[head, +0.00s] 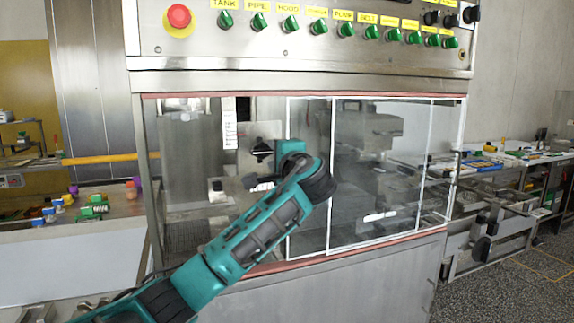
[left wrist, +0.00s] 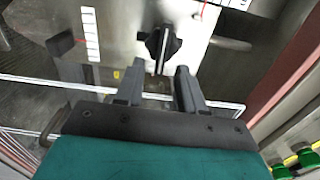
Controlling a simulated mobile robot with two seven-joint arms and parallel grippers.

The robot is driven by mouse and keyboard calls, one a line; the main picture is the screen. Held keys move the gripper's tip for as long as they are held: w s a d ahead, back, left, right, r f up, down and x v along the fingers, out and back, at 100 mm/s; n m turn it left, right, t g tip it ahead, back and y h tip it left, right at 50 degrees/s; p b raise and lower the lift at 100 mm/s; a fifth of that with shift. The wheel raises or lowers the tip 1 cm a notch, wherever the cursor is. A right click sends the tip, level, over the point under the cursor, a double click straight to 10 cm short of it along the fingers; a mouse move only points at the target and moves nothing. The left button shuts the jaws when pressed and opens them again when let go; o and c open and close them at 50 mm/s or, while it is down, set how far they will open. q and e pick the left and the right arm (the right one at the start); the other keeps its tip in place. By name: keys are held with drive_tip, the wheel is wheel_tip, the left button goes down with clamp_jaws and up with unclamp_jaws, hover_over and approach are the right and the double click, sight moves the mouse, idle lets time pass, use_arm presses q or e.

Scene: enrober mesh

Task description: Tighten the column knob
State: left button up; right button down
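The column knob is a black knob with a pale line on its face. It shows (left wrist: 162,45) in the left wrist view, on a grey metal plate, and in the head view as a small dark shape (head: 262,149) behind the enclosure opening. My left gripper (left wrist: 157,74) is open, with one finger on each side of empty space. The knob is just beyond its fingertips, roughly in line with the gap, and I see no contact. In the head view my teal left arm reaches in from the lower left and its wrist hides part of the plate. My right gripper is not in view.
Clear framed panels (head: 380,170) cover the enclosure's middle and right. A control panel (head: 300,38) with green knobs and a red button is above. A white scale strip (left wrist: 91,34) is left of the knob. Side benches hold small coloured items.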

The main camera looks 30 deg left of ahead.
use_arm(q)
drive_tip(key=b+v, duration=0.1)
drive_tip(key=v, duration=1)
drive_tip(key=shift+f, duration=0.1)
drive_tip(key=s+d+f+m+h, duration=0.1)
drive_tip(key=d+f+h, duration=0.25)
drive_tip(key=f, duration=0.75)
drive_tip(key=s+d+f+h, duration=0.15)
drive_tip(key=f+h, duration=0.25)
drive_tip(key=f, duration=0.7)
drive_tip(key=s+d+f+m+h, duration=0.1)
drive_tip(key=d+f+h, duration=0.25)
drive_tip(key=f, duration=0.75)
drive_tip(key=s+d+f+n+h, duration=0.1)
drive_tip(key=s+f+n+h, duration=0.1)
drive_tip(key=s+f, duration=0.5)
drive_tip(key=s+f+n+h, duration=0.2)
drive_tip(key=s+f+n, duration=0.3)
drive_tip(key=s, duration=1)
wheel_tip(320, 180, down, 3)
drive_tip(key=shift+d+f+n+g+h, duration=0.25)
drive_tip(key=shift+d+n+g+h, duration=0.05)
drive_tip(key=shift+d+g+h, duration=0.1)
